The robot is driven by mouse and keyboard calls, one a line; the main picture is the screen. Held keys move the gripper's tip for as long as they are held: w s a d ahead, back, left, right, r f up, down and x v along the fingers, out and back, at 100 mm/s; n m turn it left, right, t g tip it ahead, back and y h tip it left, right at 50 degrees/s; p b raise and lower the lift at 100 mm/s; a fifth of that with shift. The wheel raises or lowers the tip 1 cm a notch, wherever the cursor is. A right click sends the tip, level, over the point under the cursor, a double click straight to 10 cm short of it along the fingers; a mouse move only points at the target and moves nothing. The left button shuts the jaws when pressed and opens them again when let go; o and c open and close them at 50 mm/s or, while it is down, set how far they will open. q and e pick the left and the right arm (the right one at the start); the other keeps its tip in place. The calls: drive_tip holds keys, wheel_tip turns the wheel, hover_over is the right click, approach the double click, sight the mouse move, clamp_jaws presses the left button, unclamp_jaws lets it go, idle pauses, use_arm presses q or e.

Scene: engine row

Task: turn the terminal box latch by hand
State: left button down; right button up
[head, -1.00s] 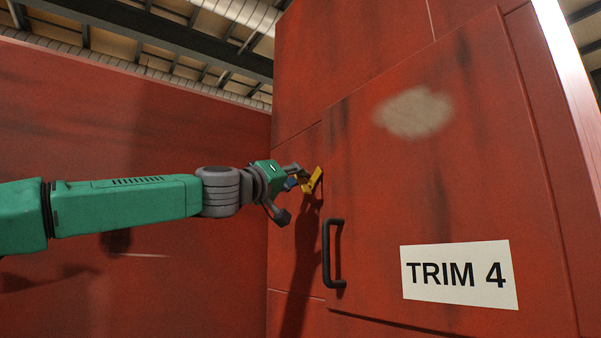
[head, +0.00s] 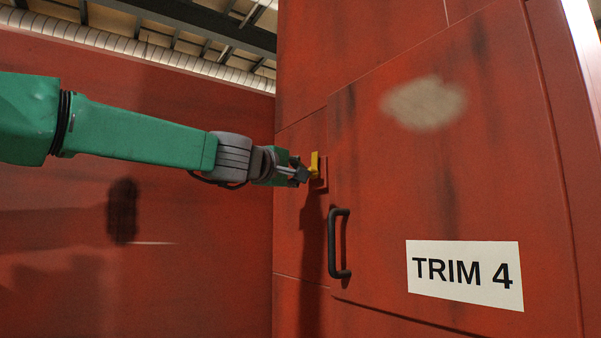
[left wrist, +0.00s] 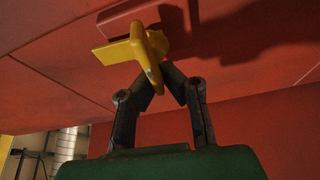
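The yellow latch (head: 315,162) is on the red cabinet face, just left of the door's edge and above the black handle. Its handle now looks nearly upright in the head view. My left gripper (head: 304,174) reaches it from the left, with its fingers close together at the latch's lower part. In the left wrist view, the end of one yellow arm of the latch (left wrist: 147,62) lies between the two dark fingertips of my gripper (left wrist: 163,80), which appear shut on it. My right gripper is in neither view.
The red door carries a black handle (head: 335,243), a white TRIM 4 label (head: 465,274) and a pale worn patch (head: 424,103). A red wall (head: 200,270) stands behind my left arm. The space below that arm is clear.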

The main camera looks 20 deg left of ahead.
use_arm(q)
drive_tip(key=shift+f+n, duration=0.15)
drive_tip(key=shift+n, duration=0.25)
drive_tip(key=shift+d+f+g, duration=0.1)
drive_tip(key=shift+f+g, duration=0.05)
drive_tip(key=shift+g, duration=0.15)
drive_tip(key=c, duration=1.7)
unclamp_jaws()
drive_tip(key=shift+w, duration=0.1)
drive_tip(key=v, duration=1.2)
